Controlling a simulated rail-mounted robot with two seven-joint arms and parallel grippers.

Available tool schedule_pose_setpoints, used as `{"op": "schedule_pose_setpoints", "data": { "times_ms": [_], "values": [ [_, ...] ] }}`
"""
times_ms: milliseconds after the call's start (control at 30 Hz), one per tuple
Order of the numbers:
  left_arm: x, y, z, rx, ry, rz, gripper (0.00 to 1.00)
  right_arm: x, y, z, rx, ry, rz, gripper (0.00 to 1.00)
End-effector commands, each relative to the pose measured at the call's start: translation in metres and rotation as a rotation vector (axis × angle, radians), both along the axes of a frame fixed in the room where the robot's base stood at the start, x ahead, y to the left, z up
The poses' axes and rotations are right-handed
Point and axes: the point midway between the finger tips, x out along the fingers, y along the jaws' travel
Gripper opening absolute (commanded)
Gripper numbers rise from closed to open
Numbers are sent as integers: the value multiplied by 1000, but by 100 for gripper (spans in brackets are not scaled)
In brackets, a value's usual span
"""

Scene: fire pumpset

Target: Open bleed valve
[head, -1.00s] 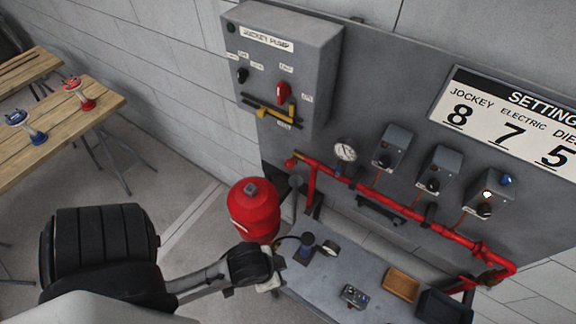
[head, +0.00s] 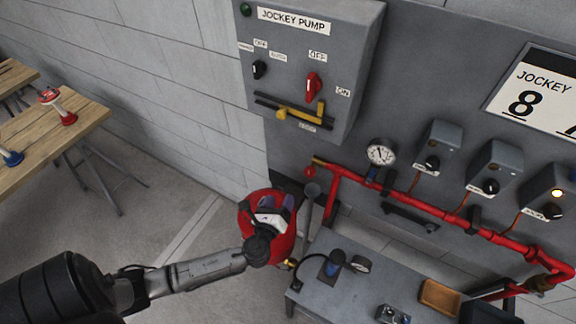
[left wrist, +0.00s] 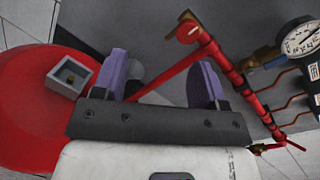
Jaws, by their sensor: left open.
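The red pipe (head: 415,212) runs along the grey panel, with a small red-handled brass fitting (head: 314,170) at its left end. That fitting also shows in the left wrist view (left wrist: 188,30), ahead of and above my fingers. I cannot tell for certain whether it is the bleed valve. Another brass fitting (head: 540,284) sits at the pipe's right end. My left gripper (head: 275,206) is open, with purple fingers, in front of the red tank and left of the pipe end. In the left wrist view its fingers (left wrist: 162,72) stand apart with nothing held between them.
The red tank (head: 284,243) is close to my left gripper. A pressure gauge (head: 381,152) is above the pipe. The jockey pump box (head: 350,25) hangs above. A grey table (head: 322,296) with small items stands below, and a wooden table (head: 85,115) stands at left.

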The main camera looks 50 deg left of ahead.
Motion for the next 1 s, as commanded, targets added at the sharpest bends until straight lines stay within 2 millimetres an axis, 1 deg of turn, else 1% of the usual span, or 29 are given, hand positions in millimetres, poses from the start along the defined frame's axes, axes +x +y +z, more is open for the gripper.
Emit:
{"op": "schedule_pose_setpoints", "data": {
  "times_ms": [33, 100, 200, 300, 467, 567, 667, 1000],
  "values": [
    [4, -7, 4, 116, 26, -50, 66, 0, 0, 0, 0, 0, -1, 43],
    [7, -15, 8, 255, 61, -105, 66, 0, 0, 0, -1, 0, -1, 43],
    [9, -22, 8, 385, 107, -151, 66, 0, -3, 0, -6, 0, 0, 43],
    [10, -24, 8, 465, 139, -171, 66, 0, -5, 0, -14, 0, 5, 43],
    [14, -23, 9, 522, 163, -168, 66, 0, -6, 1, -20, 0, 8, 43],
    [24, -20, 9, 530, 167, -167, 66, 0, -6, 2, -20, 0, 8, 43],
    [39, -15, 10, 528, 166, -167, 66, 0, -6, 5, -19, 0, 8, 43],
    [99, 5, 9, 527, 166, -166, 66, 0, -3, 11, -10, 1, 3, 43]
  ]
}}
